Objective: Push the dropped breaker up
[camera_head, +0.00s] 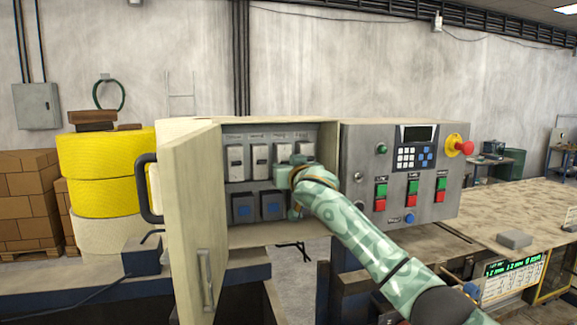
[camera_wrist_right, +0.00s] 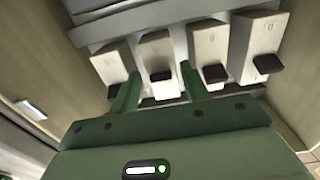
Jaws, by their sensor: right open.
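A row of white breakers with dark levers sits inside the open cabinet (camera_head: 329,183). In the right wrist view, the second breaker from the left (camera_wrist_right: 158,52) has a lever (camera_wrist_right: 160,76) at a different tilt from its neighbours. I cannot tell surely which breaker is dropped. My right gripper (camera_wrist_right: 157,82) is open, with its green fingers apart below and to either side of that second breaker. Contact is unclear. In the head view my right gripper (camera_head: 283,178) is inside the cabinet, partly covering the right-hand breakers. My left gripper is out of view.
The cabinet door (camera_head: 195,210) stands open on the left. Blue-faced switches (camera_head: 242,209) sit in a lower row. A control panel (camera_head: 405,185) with buttons and a red emergency knob (camera_head: 466,148) is to the right. A workbench (camera_head: 500,215) extends rightward.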

